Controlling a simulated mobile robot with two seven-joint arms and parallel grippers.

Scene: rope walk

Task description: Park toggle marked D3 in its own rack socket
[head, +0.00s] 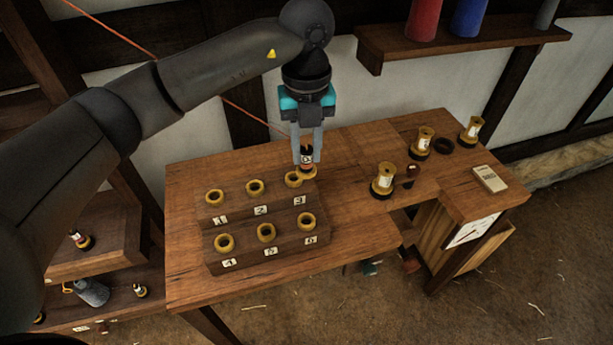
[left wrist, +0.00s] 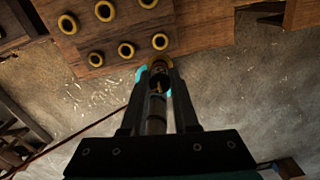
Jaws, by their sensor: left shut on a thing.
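My left gripper (head: 307,160) points down and is shut on a small dark toggle (head: 307,152) with a pale label; a D seems to show, the rest is too small to read. The toggle has a yellow lower end and is roughly upright. It also shows between the fingertips in the left wrist view (left wrist: 159,72). The wooden rack (head: 276,204) has two steps of yellow-rimmed sockets, numbered 1 to 3 above and 4 to 6 below. The toggle is just behind and right of socket 3 (head: 293,179); I cannot tell its height above the rack. My right gripper is not in view.
The rack stands on a wooden table (head: 350,222). Lower shelves (head: 115,245) at left hold other small items. A wall shelf (head: 460,38) is behind.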

